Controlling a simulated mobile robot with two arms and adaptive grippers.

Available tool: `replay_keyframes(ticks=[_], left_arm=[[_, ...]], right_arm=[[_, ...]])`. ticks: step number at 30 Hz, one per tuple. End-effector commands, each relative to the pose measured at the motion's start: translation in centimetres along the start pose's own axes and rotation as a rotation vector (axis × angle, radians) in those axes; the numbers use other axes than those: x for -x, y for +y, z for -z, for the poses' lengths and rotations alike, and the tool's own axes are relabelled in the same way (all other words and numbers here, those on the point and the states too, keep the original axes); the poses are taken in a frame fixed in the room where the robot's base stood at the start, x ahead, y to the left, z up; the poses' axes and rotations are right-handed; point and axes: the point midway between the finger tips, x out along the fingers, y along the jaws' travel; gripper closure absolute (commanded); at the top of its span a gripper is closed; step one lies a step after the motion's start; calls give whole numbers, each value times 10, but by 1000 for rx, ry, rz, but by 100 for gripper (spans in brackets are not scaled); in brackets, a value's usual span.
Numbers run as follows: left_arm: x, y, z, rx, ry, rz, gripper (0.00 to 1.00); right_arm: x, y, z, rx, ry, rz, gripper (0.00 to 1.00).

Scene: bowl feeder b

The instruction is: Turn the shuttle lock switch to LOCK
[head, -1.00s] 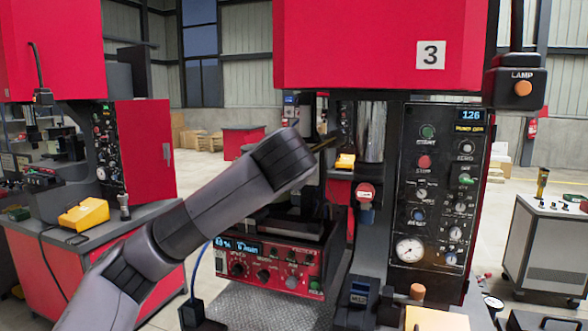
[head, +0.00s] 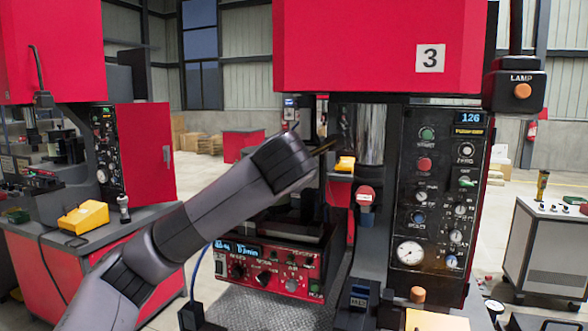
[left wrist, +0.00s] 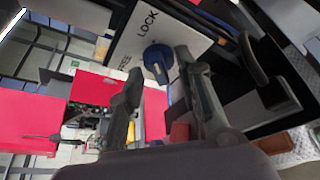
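The shuttle lock switch is a round blue knob (left wrist: 157,62) on a white plate (left wrist: 178,35) in the left wrist view. The plate reads LOCK beside the knob, with a second label partly covered by a finger. I cannot tell clearly which label the knob points at. My left gripper (left wrist: 160,66) is open, with one finger on each side of the knob in that view; contact is not clear. In the head view, my left gripper (head: 313,140) is at the press, mostly behind my wrist, and the switch is hidden. My right gripper is not in view.
A red press housing (head: 370,45) marked 3 hangs above. A control panel (head: 438,190) with knobs and a gauge stands to the right. A red feeder controller (head: 270,268) sits below my left wrist. A grey cart (head: 545,245) stands at far right.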

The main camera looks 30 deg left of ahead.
Motion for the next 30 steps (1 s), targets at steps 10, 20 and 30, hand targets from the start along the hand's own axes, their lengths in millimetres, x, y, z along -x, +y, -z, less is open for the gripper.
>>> replay_keyframes(ticks=[10, 20, 30], left_arm=[[54, 0, -2, -1, -8, 0, 68], [106, 2, -4, -3, -13, -5, 68], [119, 0, -1, 0, -4, -1, 68]], right_arm=[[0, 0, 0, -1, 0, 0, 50], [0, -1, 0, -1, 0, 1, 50], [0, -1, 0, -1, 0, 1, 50]])
